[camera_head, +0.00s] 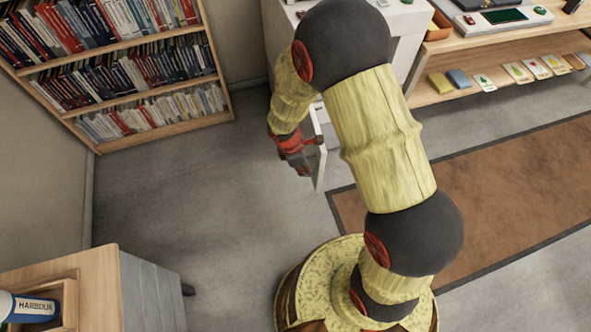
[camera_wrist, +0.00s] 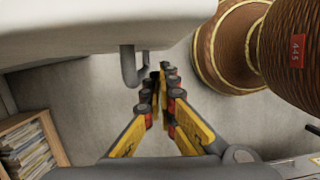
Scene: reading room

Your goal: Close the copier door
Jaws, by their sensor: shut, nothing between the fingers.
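The white copier (camera_head: 408,32) stands at the top centre of the head view, partly behind my arm. Its door (camera_head: 320,165) is open and sticks out from the copier towards my base; it is seen nearly edge-on. In the wrist view the door (camera_wrist: 95,25) fills the upper left, with a grey bar handle (camera_wrist: 129,66) on it. My gripper (camera_head: 302,168) is on the left side of the door, close to it. In the wrist view its fingers (camera_wrist: 161,85) are together and empty, just beside the handle. Whether they touch the door cannot be told.
A bookshelf (camera_head: 130,55) stands at the upper left, and a wooden cabinet (camera_head: 60,265) at the lower left. A wooden shelf unit (camera_head: 480,45) with cards and small items is at the upper right. Grey floor (camera_head: 195,165) left of the door is clear. A brown rug (camera_head: 500,185) lies right.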

